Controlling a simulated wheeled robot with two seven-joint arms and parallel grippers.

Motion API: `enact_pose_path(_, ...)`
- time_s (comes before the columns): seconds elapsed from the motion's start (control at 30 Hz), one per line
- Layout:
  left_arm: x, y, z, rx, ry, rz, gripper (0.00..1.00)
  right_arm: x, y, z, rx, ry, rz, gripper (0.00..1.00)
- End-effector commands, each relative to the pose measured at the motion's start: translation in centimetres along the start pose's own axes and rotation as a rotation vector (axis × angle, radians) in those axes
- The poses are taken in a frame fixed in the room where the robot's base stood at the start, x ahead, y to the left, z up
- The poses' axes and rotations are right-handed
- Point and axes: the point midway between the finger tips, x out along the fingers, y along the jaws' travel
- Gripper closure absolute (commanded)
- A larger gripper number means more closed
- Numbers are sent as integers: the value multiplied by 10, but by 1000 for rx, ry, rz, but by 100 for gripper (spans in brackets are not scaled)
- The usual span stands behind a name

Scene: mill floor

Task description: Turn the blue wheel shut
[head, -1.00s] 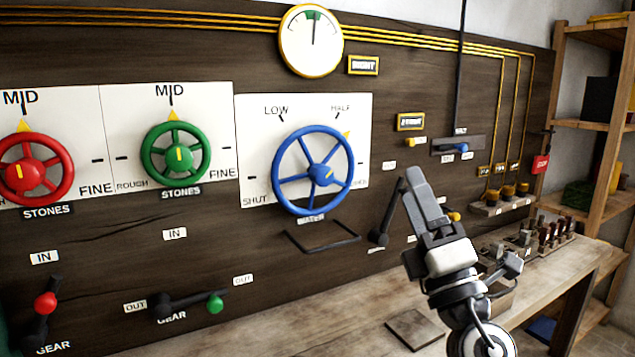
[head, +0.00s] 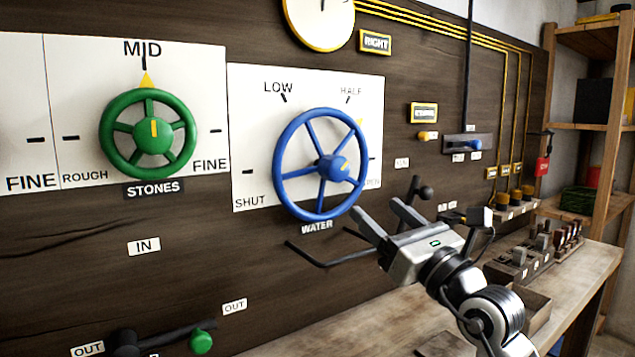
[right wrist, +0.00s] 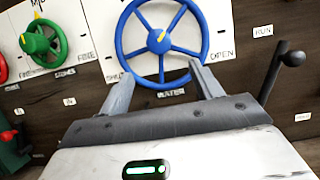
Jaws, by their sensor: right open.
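The blue wheel (head: 283,178) is mounted on a white plate marked SHUT, LOW, HALF and OPEN, above a WATER label. I see no contact. My left gripper is not in view.
A dark bar bracket (head: 320,262) sticks out below the wheel, close to my right gripper. A dark crank handle (right wrist: 291,58) stands right of the gripper in the wrist view. The green wheel (head: 110,150) is at left. A wooden bench (head: 320,325) runs below the panel.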

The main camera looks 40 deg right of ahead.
Motion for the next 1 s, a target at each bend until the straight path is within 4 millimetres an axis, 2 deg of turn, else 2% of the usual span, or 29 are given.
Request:
enact_pose_path(0.17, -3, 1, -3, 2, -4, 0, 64, 16, 0, 1, 1, -3, 1, 35)
enact_pose_path(0.53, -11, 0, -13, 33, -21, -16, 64, 94, 0, 3, 2, -2, 2, 35)
enact_pose_path(0.7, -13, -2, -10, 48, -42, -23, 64, 127, 0, 2, 1, -2, 0, 35)
enact_pose_path(0.83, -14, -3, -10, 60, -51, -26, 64, 145, 0, 1, 0, -2, 1, 35)
enact_pose_path(1.0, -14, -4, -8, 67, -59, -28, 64, 156, 0, -1, 2, -1, 1, 35)
